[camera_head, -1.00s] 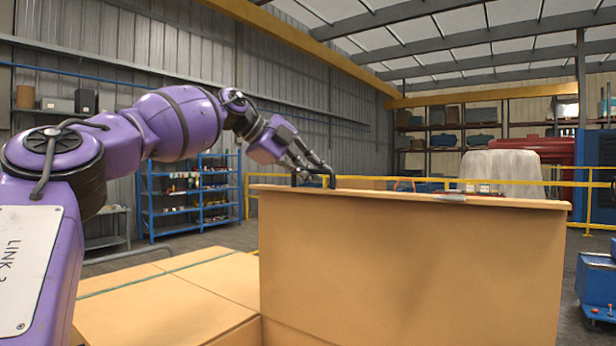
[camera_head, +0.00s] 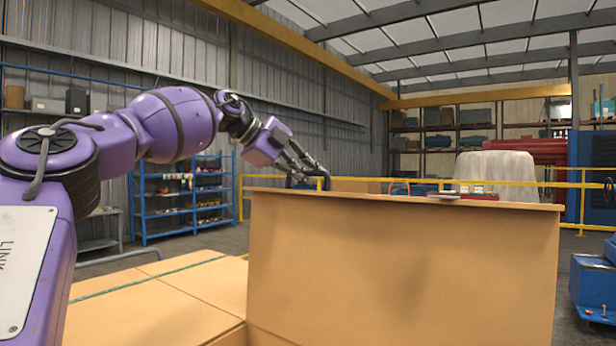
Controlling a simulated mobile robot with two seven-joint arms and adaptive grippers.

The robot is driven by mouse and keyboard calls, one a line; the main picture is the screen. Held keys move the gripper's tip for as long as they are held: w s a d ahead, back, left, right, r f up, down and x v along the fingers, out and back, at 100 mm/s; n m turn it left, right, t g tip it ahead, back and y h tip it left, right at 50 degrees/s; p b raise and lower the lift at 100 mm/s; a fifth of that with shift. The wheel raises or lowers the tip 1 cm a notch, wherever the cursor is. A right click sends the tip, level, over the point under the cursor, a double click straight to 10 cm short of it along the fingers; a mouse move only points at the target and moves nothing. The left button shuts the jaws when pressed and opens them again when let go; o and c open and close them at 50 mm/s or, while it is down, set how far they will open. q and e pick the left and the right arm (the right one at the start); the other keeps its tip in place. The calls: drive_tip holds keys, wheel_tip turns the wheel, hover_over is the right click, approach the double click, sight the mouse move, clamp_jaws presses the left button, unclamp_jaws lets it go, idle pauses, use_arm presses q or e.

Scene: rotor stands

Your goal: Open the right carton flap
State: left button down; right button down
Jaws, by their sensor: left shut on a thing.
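A tan carton flap (camera_head: 400,265) stands upright as a broad panel across the middle and right of the head view. My left gripper (camera_head: 308,182) reaches in from the left and is shut on the flap's top edge, near its left end. The far side of the flap and the fingertips behind its edge are hidden. The carton's flat top (camera_head: 160,302), with a dark green strip across it, shows at the lower left. My right gripper is not in view.
A small grey flat thing (camera_head: 445,196) shows at the flap's top edge. Blue shelves (camera_head: 185,198) and a yellow railing (camera_head: 480,183) stand behind. A blue machine (camera_head: 595,280) is at the right edge.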

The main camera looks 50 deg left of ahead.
use_arm(q)
drive_tip(key=c, duration=1.8)
unclamp_jaws()
drive_tip(key=shift+s+r, duration=0.1)
drive_tip(key=shift+r, duration=0.35)
drive_tip(key=shift+f, duration=0.2)
drive_tip(key=v, duration=1.2)
drive_tip(key=shift+s+d+r, duration=0.1)
